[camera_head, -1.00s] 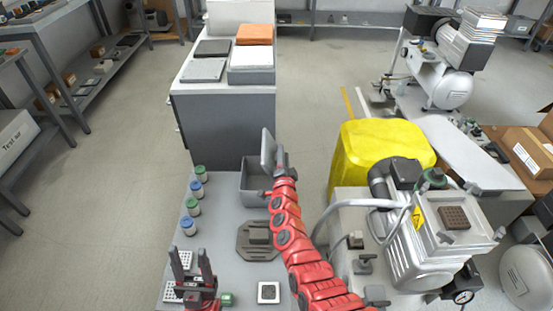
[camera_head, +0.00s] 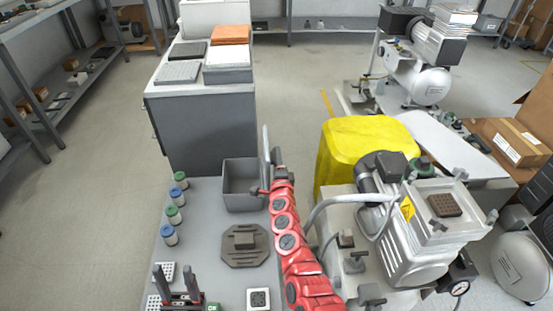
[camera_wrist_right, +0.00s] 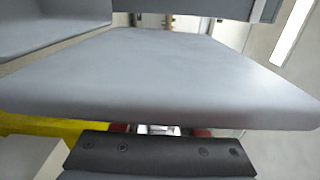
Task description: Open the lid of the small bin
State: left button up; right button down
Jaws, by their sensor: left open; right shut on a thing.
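The small grey bin (camera_head: 241,203) stands on the near bench, its top open and its inside showing empty. Its lid (camera_head: 266,152) stands nearly upright along the bin's right side, seen almost edge-on. My right gripper (camera_head: 266,188) is at the lid's lower part on the bin's right side, shut on the lid; the exact contact is hard to see. In the right wrist view the lid (camera_wrist_right: 160,75) fills the middle as a broad grey panel. My left gripper (camera_head: 177,284) is open and empty, pointing up at the bench's near left.
Several small jars (camera_head: 174,214) line the bench's left edge. A dark octagonal fixture (camera_head: 245,257) sits in front of the bin. A yellow container (camera_head: 362,150) and a compressor (camera_head: 415,235) stand right of my right arm. A grey cabinet (camera_head: 205,130) stands behind.

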jog(key=shift+c, duration=2.4)
grip_release()
jog(key=shift+s, duration=0.1)
jog(key=shift+s, duration=0.3)
jog(key=s+p, duration=0.2)
jog(key=s, duration=1.4)
jog(key=shift+s, duration=0.3)
jog(key=shift+d, duration=0.1)
